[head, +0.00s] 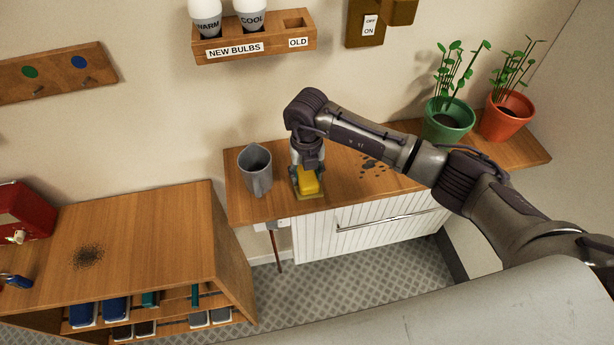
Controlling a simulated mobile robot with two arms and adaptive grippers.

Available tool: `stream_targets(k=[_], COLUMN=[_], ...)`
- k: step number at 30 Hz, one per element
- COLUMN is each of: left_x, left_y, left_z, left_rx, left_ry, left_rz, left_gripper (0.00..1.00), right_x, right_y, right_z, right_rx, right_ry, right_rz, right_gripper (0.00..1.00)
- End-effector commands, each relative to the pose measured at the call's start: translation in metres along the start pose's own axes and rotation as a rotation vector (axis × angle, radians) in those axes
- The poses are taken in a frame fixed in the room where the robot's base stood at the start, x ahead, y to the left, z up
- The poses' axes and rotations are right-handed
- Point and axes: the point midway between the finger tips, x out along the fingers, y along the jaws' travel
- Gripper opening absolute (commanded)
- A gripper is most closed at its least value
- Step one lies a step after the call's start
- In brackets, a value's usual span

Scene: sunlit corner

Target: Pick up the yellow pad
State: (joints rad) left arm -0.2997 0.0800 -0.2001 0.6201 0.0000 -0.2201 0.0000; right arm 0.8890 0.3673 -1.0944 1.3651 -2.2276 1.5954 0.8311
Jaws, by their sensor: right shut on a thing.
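The yellow pad (308,183) is a small yellow block on the wooden counter near its front edge, over a flat tan piece (313,195). My right gripper (309,170) points down at the pad from above and is shut on it. The fingers partly hide the pad's back. I cannot tell whether the pad is lifted or still touches what is under it. My left gripper is not in view.
A grey pitcher (256,171) stands close left of the pad. Dark spots (371,163) lie on the counter to the right. A green pot (446,121) and an orange pot (505,118) with plants stand at the right end. A bulb rack (256,46) hangs above.

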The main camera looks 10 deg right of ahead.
Motion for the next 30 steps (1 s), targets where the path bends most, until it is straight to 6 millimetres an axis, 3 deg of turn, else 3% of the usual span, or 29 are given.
stream_targets(k=[5,12,21,30], left_x=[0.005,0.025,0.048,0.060], left_y=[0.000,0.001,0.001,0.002], left_z=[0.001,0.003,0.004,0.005], left_rx=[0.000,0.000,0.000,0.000], left_ry=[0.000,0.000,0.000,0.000], left_rz=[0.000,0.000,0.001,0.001], left_gripper=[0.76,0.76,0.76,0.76], right_x=[0.002,-0.032,-0.073,-0.102], right_y=[-0.001,-0.001,-0.054,-0.083], right_z=[-0.003,-0.001,-0.048,-0.076], right_rx=[0.000,-0.001,0.001,0.001], right_ry=[0.010,0.002,0.003,0.006], right_rz=[-0.003,-0.002,-0.005,-0.003], right_gripper=[0.02,0.02,0.02,0.02])
